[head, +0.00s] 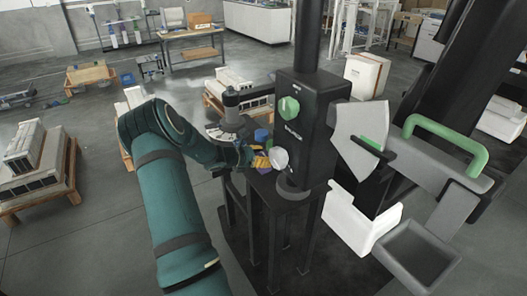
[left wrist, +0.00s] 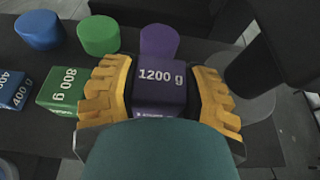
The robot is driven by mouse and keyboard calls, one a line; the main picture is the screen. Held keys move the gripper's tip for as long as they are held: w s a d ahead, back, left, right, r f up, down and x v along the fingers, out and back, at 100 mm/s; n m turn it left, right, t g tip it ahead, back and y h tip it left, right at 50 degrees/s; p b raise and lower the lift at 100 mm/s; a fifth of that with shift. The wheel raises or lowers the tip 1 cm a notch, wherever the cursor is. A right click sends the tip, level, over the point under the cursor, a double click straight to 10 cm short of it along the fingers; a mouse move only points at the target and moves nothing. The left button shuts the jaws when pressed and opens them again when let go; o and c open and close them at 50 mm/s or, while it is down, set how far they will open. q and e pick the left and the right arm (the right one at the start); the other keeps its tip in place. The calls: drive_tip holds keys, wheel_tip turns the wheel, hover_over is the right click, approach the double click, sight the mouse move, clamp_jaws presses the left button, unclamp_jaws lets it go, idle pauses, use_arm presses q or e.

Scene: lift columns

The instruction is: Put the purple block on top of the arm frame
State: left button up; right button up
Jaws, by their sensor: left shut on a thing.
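The purple block (left wrist: 160,92), marked 1200 g, sits between the yellow fingers of my left gripper (left wrist: 160,100) in the left wrist view. The fingers are shut on its two sides. In the head view my left gripper (head: 262,160) is at the small black table, beside the black column unit, and mostly hides the block. I cannot tell whether the block still touches the table. A grey arm-like frame with a green handle (head: 447,141) stands to the right of the column unit; I cannot tell for certain that it is the arm frame. My right gripper is not in view.
In the left wrist view, a purple cylinder (left wrist: 159,41) stands just behind the block. A green cylinder (left wrist: 98,35), a blue cylinder (left wrist: 39,30), a green 800 g block (left wrist: 62,92) and a blue 400 g block (left wrist: 10,90) are to the left. The black column unit (head: 305,125) rises close by.

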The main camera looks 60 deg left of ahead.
use_arm(q)
drive_tip(key=shift+w+f, duration=0.1)
drive_tip(key=shift+f, duration=0.05)
drive_tip(key=shift+f, duration=0.1)
drive_tip(key=o, duration=1.3)
drive_tip(key=shift+f, duration=0.15)
drive_tip(key=p+v, duration=0.1)
drive_tip(key=v, duration=1.1)
